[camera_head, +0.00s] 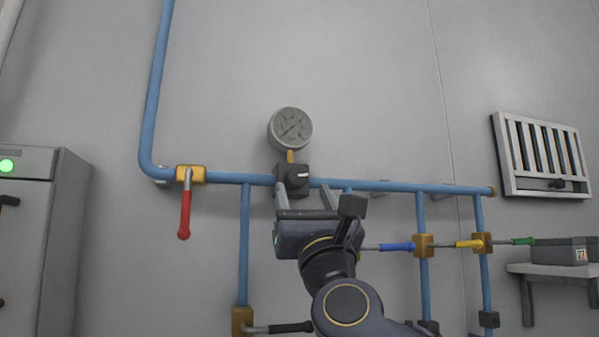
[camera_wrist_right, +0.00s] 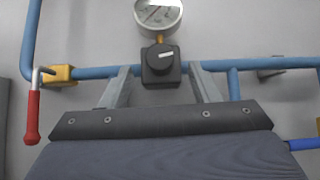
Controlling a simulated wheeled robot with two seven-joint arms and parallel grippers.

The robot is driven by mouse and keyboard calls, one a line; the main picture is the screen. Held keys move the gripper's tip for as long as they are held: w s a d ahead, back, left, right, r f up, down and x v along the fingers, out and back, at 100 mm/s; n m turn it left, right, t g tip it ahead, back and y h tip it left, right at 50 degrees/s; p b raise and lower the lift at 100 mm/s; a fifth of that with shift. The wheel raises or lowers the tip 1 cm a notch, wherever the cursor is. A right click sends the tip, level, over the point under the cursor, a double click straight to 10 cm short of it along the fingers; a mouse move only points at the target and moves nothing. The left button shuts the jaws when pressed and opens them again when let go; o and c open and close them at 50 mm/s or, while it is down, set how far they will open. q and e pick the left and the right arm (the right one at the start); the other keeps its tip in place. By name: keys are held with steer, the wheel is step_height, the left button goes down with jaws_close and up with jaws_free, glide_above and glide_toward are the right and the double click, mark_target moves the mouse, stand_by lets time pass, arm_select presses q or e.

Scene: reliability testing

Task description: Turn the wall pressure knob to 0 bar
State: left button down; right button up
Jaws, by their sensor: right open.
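The black pressure knob (camera_head: 297,175) sits on a dark block on the blue wall pipe, below a round gauge (camera_head: 290,128). A white mark shows on the knob. In the right wrist view the knob (camera_wrist_right: 160,59) lies between and beyond the two finger tips, and the gauge (camera_wrist_right: 158,14) is cut off at the top. The gauge reading is too small to tell. My right gripper (camera_head: 305,194) is open below and in front of the knob; its grey fingers (camera_wrist_right: 160,82) stand apart on either side, with no visible contact. My left gripper is not in view.
A red-handled valve (camera_head: 185,210) hangs left of the knob. Blue (camera_head: 397,246), yellow (camera_head: 469,244) and green (camera_head: 523,241) handles are at the right, and a black handle (camera_head: 291,327) is low down. A grey cabinet (camera_head: 62,230) stands left, and a vent (camera_head: 541,157) is at the right.

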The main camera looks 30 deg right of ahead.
mark_target(298, 179)
steer(key=p+x, duration=0.2)
steer(key=x, duration=0.2)
steer(key=shift+w+r, duration=0.1)
